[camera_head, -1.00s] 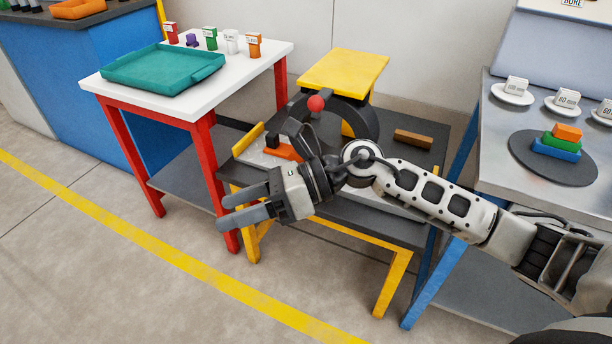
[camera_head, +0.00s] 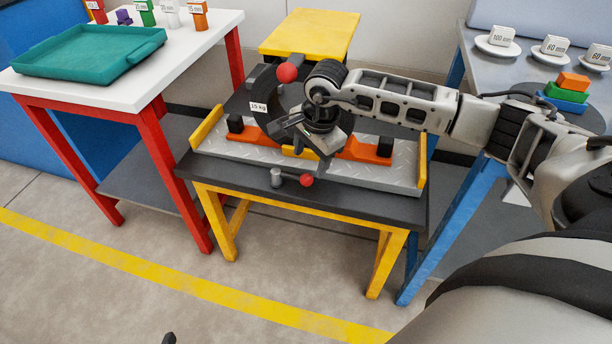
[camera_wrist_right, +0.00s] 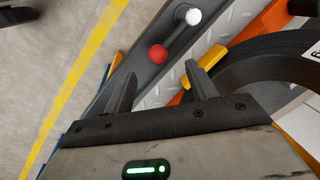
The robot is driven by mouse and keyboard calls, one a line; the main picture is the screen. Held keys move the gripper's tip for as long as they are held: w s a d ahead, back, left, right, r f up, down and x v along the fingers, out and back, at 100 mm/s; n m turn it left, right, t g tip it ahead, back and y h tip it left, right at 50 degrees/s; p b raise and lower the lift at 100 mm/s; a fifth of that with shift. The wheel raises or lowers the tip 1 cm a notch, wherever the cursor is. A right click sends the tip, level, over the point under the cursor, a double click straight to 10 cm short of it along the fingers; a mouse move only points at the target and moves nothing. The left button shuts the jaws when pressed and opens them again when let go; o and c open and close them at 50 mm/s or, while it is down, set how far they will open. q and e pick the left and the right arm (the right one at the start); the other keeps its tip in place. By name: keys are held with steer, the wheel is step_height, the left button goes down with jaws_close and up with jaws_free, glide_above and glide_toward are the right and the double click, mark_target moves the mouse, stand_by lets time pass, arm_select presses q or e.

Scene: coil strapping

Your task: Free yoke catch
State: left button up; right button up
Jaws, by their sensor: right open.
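A short lever with a red ball (camera_head: 306,180) and a grey post (camera_head: 276,178) sits at the front edge of the plated stand; it looks like the catch. In the right wrist view its red ball (camera_wrist_right: 158,54) lies just beyond my right fingertips, apart from them, with its pale-topped post (camera_wrist_right: 193,16) farther off. My right gripper (camera_head: 318,150) hangs over the stand, behind this lever; its fingers are hard to make out there. In the right wrist view the right gripper (camera_wrist_right: 158,84) is open and empty. An orange cradle (camera_head: 368,150) and a yellow piece (camera_wrist_right: 212,57) are close by. I cannot tell which part is the yoke.
A dark ring labelled 15 kg (camera_head: 265,105) stands on the stand, with another red ball (camera_head: 287,72) above it. A yellow platform (camera_head: 312,34) is behind. A teal tray (camera_head: 90,55) is on the left table, stacked blocks on the right. The floor in front is clear.

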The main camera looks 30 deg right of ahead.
mark_target(306, 175)
steer(key=f, duration=0.3)
steer(key=w+f+b, duration=0.1)
steer(key=f, duration=0.2)
steer(key=shift+w+a+f, duration=0.1)
steer(key=shift+w+f, duration=0.1)
arm_select(q)
steer(key=f, duration=0.2)
steer(key=shift+w+d+f+g, duration=0.1)
steer(key=shift+d+f+g, duration=0.2)
arm_select(e)
steer(key=shift+f, duration=0.2)
